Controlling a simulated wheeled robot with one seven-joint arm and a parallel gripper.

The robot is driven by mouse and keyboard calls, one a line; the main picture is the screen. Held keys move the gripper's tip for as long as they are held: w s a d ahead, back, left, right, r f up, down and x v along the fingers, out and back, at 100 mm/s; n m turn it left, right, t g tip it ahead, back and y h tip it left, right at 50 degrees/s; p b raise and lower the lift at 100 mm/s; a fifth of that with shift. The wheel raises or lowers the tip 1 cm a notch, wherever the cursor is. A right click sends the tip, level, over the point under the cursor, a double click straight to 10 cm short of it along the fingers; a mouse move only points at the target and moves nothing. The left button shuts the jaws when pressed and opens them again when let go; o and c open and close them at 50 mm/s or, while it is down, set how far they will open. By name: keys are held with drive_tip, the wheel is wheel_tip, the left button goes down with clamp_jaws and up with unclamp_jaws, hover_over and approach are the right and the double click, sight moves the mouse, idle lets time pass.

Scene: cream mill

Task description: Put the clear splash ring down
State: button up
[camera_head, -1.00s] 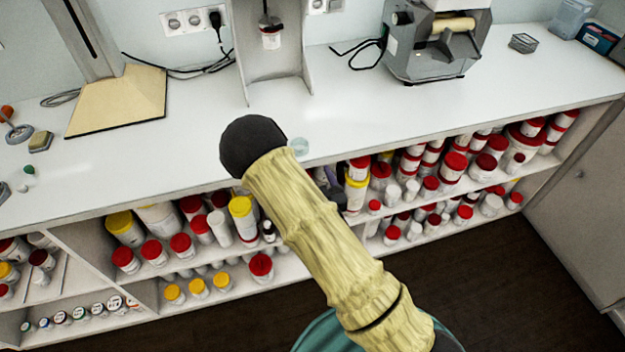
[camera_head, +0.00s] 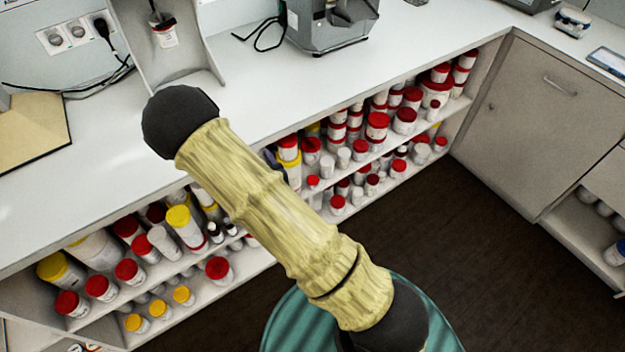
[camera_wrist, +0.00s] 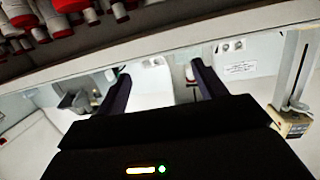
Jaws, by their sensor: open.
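No clear splash ring can be made out in either view now; the black wrist end and pale arm cover part of the counter (camera_head: 270,90) in the head view. My gripper (camera_wrist: 160,72) shows in the wrist view as two dark fingers spread well apart, with nothing visible between them.
A grey stand holding a small bottle (camera_head: 165,37) and a grey machine (camera_head: 330,25) stand at the back of the counter. Shelves below hold many jars (camera_head: 377,125). A cabinet (camera_head: 545,120) closes the right side. Dark floor (camera_head: 450,240) is clear.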

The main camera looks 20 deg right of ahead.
drive_tip(key=s+d+r+m+g+h, duration=0.1)
drive_tip(key=s+d+m+g+h, duration=0.15)
drive_tip(key=d+g, duration=0.4)
drive_tip(key=s+d+r+g, duration=0.2)
drive_tip(key=s+r+g, duration=0.1)
drive_tip(key=s, duration=0.4)
drive_tip(key=s+d+r+n+g, duration=0.1)
drive_tip(key=s+d+r+g, duration=0.2)
drive_tip(key=s, duration=0.4)
drive_tip(key=shift+s+r+g, duration=0.35)
drive_tip(key=shift+r+g, duration=0.1)
drive_tip(key=shift+r, duration=0.25)
drive_tip(key=shift+o, duration=0.4)
drive_tip(key=shift+d, duration=0.1)
